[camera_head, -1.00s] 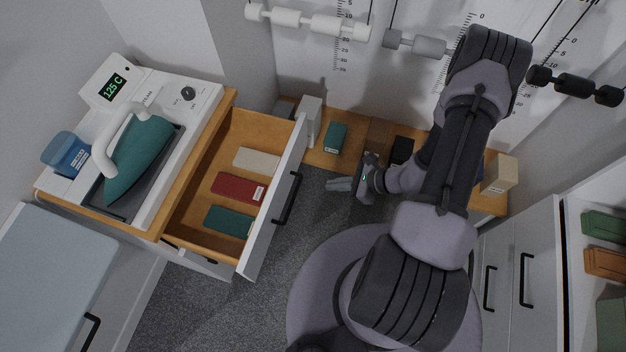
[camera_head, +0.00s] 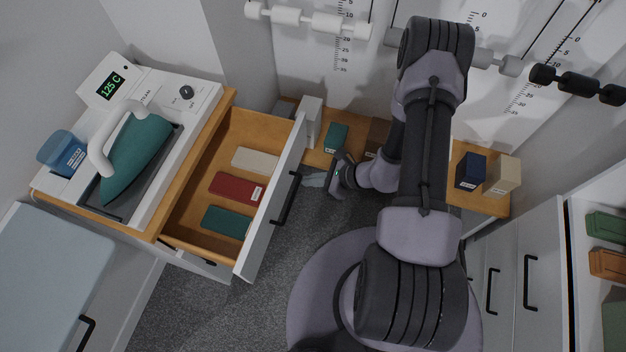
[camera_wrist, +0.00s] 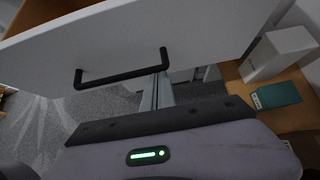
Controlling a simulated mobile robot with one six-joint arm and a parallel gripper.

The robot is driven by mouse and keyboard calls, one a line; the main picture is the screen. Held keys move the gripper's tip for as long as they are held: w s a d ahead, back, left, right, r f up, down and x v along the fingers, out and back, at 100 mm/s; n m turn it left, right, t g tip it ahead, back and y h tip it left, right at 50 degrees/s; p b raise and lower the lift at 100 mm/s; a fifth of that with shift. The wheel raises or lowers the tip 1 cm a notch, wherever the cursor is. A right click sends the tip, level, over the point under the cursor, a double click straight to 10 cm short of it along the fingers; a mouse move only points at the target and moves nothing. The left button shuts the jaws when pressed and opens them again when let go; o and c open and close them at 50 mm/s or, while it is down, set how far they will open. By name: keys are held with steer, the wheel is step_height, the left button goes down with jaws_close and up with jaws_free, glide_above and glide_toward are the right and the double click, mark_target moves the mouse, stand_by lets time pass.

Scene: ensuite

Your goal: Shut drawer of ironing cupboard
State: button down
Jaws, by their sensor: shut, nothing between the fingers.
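The ironing cupboard's drawer (camera_head: 268,212) is pulled well out, its white front facing right with a black bar handle (camera_head: 286,198). Inside lie a cream, a red (camera_head: 237,188) and a teal item. The iron (camera_head: 138,158) and its station stand on the cupboard top. My gripper (camera_head: 314,178) is shut and empty, just right of the drawer front, near the handle's far end. In the wrist view the drawer front (camera_wrist: 190,35) spans the top, and the handle (camera_wrist: 122,75) lies close to the fingertips (camera_wrist: 160,78). I cannot tell whether they touch it.
A low wooden shelf (camera_head: 463,198) behind my arm holds several small boxes, including a white one (camera_head: 311,122) and a teal one (camera_head: 335,137) near the drawer's far end. White cabinets (camera_head: 540,270) stand at the right. Grey floor in front of the drawer is open.

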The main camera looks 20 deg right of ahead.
steer(key=w+a+b, duration=0.1)
steer(key=w+a, duration=0.3)
steer(key=a, duration=0.2)
steer(key=w+a+b, duration=0.1)
steer(key=w+a, duration=0.4)
steer(key=a, duration=0.1)
steer(key=w+a+b, duration=0.2)
steer(key=w+a, duration=0.3)
steer(key=a, duration=0.1)
steer(key=shift+w+a, duration=0.2)
steer(key=shift+a, duration=0.05)
steer(key=shift+w+a, duration=0.15)
steer(key=shift+a, duration=0.05)
steer(key=shift+r, duration=0.1)
steer(key=shift+w+r, duration=0.1)
steer(key=shift+w, duration=0.05)
